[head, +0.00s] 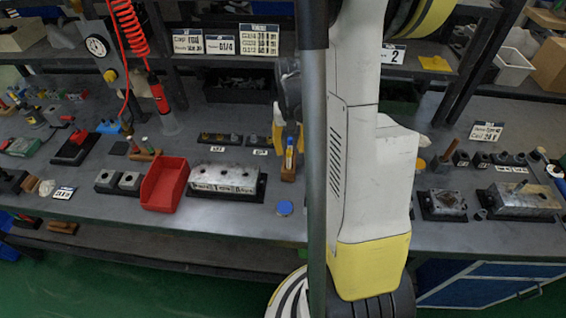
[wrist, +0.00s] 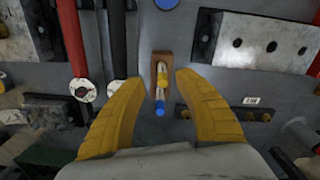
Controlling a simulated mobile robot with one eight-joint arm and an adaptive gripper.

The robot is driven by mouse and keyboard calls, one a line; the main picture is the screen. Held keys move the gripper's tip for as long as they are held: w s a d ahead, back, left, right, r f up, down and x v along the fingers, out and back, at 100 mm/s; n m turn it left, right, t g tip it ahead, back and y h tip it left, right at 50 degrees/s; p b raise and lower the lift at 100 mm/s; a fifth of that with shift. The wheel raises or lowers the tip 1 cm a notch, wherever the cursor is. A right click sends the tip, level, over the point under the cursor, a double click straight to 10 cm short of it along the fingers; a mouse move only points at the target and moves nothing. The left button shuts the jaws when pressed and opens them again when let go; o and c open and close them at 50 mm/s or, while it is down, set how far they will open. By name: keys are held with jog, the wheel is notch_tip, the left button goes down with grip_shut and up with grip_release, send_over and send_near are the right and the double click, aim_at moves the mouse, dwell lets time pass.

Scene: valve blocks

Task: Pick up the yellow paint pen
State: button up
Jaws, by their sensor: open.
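A small brown wooden holder (head: 288,173) stands on the grey bench with slim pens upright in it. The yellow paint pen (wrist: 162,80) shows in the wrist view, beside a blue-ended pen (wrist: 159,107) just below it in the picture. In the head view the pens (head: 289,158) overlap and are partly covered by my fingers. My gripper (wrist: 160,81) is open, with one yellow finger on each side of the pens and nothing held. In the head view my gripper (head: 288,135) is above the holder. Whether either finger touches a pen cannot be told.
A metal valve block (head: 228,181) and a red bin (head: 165,184) stand left of the holder. A row of small fittings (head: 221,139) lies behind. A blue disc (head: 285,208) lies in front. In the wrist view, red and black cylinders (wrist: 72,40) stand left of my fingers.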

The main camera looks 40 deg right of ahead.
aim_at(289, 159)
jog(key=f, duration=0.2)
jog(key=f+b, duration=0.1)
jog(key=f, duration=0.1)
jog(key=f+b, duration=0.1)
jog(key=f, duration=0.1)
jog(key=shift+w, duration=0.25)
jog(key=shift+r, duration=0.15)
grip_shut()
